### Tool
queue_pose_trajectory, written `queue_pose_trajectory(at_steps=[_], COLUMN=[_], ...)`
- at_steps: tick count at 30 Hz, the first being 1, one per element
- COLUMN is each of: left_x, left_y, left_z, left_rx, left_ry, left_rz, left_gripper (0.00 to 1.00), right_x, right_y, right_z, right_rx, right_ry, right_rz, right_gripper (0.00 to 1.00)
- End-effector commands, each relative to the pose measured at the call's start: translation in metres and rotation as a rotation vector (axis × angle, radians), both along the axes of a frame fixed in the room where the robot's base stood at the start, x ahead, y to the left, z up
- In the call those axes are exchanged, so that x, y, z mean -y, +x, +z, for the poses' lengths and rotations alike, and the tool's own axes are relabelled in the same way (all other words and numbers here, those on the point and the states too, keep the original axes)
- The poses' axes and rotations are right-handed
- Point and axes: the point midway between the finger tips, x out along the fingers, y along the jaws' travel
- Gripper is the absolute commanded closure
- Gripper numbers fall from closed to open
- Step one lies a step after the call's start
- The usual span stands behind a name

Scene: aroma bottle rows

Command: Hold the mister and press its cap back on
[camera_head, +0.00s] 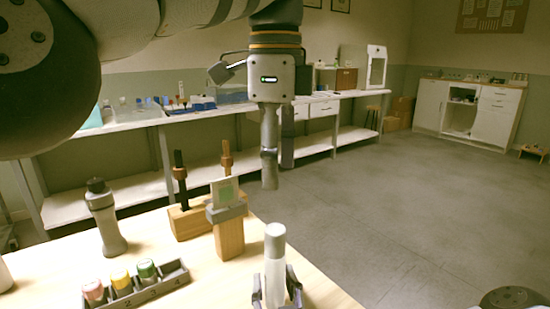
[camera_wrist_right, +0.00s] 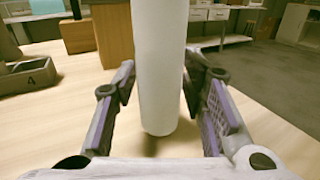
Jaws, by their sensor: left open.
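The mister (camera_head: 275,280) is a slim white cylinder with a light grey top (camera_head: 275,232). It stands upright near the table's front edge, and its white body fills the middle of the right wrist view (camera_wrist_right: 158,75). My right gripper (camera_head: 276,296) has a finger on each side of the body, low down, and is shut on it. The fingers also show in the right wrist view (camera_wrist_right: 158,90). My left gripper (camera_head: 270,184) points down, open and empty, above and behind the mister, clear of its top. It is seen side-on, so the gap between its fingers is hidden.
A grey tray (camera_head: 150,288) holds small bottles with pink, yellow and green caps. A grey bottle with a dark top (camera_head: 105,220) stands behind it. A wooden holder (camera_head: 188,222) and a wooden block with a card (camera_head: 229,238) stand behind the mister. Side benches line the walls.

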Motion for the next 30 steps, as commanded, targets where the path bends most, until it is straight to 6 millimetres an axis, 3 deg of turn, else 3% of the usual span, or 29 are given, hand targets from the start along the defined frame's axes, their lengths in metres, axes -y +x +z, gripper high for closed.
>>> queue_pose_trajectory(at_steps=[11,14,24,30], left_x=[0.0,0.0,0.0,0.0], left_y=[0.0,0.0,0.0,0.0], left_z=[0.0,0.0,0.0,0.0], left_rx=[0.0,0.0,0.0,0.0], left_ry=[0.0,0.0,0.0,0.0], left_rz=[0.0,0.0,0.0,0.0], left_gripper=[0.5,0.5,0.5,0.5], right_x=[0.0,0.002,0.014,0.018], right_y=[-0.004,-0.018,-0.095,-0.116], right_z=[0.0,-0.001,-0.001,-0.001], right_rx=[-0.001,-0.002,-0.004,-0.004], right_ry=[0.0,0.001,0.001,0.001], right_rz=[0.0,0.002,0.003,0.0], right_gripper=[0.49,0.49,0.49,0.49])
